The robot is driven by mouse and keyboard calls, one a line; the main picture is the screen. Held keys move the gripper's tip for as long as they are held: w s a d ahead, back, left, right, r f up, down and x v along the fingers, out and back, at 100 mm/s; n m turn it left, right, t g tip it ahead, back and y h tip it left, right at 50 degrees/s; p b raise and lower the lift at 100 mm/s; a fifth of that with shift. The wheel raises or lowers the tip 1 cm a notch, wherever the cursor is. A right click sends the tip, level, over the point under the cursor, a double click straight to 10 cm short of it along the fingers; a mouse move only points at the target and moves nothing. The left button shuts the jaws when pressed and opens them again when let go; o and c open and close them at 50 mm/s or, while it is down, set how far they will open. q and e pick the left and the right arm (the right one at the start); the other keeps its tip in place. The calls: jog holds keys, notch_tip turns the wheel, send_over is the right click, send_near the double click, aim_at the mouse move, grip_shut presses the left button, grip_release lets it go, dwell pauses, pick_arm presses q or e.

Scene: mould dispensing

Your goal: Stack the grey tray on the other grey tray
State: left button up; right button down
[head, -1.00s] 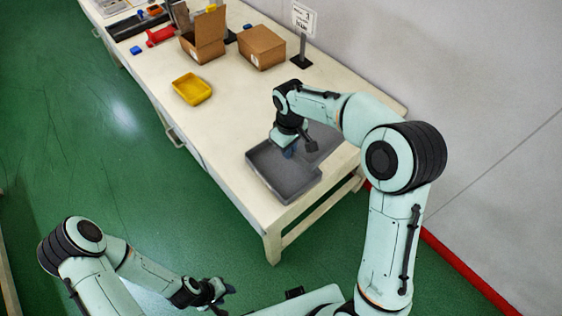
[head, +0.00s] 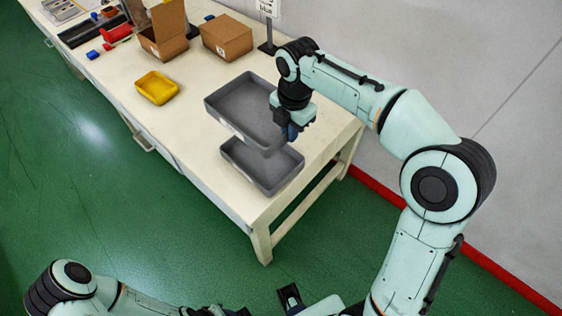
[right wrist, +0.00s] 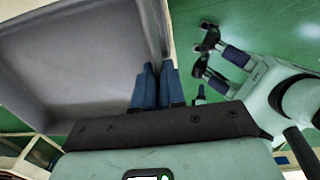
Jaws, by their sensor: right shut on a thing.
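Two grey trays are in the head view. One grey tray (head: 226,96) is held up by my right gripper (head: 292,134) at its right side, above the table and behind the other in the picture. The other grey tray (head: 240,163) sits near the table's front end, partly covered by the held one. In the right wrist view, the blue fingers of my right gripper (right wrist: 158,88) are shut on the side wall of the held tray (right wrist: 75,60). My left gripper is cut off at the bottom of the head view; the right wrist view shows its fingers (right wrist: 205,55) apart and empty.
A yellow tray (head: 157,87) stands left on the white table (head: 190,130). An open cardboard box (head: 163,35), a closed one (head: 227,38) and a sign on a stand (head: 268,47) are farther back. The table's left edge lies close to the trays.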

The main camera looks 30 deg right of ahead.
pick_arm(q)
jog(key=f+b, duration=0.1)
jog(key=s+f+b, duration=0.1)
jog(key=shift+f, duration=0.3)
pick_arm(e)
notch_tip(320, 180, down, 15)
jog(key=shift+f, duration=0.3)
jog(key=shift+f+b, duration=0.35)
jog(key=shift+f, duration=0.15)
jog(key=c, duration=1.2)
grip_release()
pick_arm(q)
jog(key=shift+s+f, duration=0.1)
jog(key=shift+f, duration=0.15)
pick_arm(e)
jog(key=shift+r, duration=0.35)
pick_arm(q)
jog(key=shift+w+r+p, duration=0.2)
jog(key=shift+r+p, duration=0.4)
jog(key=shift+w+r+p, duration=0.2)
jog(key=shift+r+p, duration=0.35)
pick_arm(e)
jog(key=r, duration=1.2)
jog(key=shift+s+d+r, duration=0.1)
jog(key=shift+s+r, duration=0.15)
jog(key=shift+s, duration=0.1)
pick_arm(q)
jog(key=shift+s, duration=0.1)
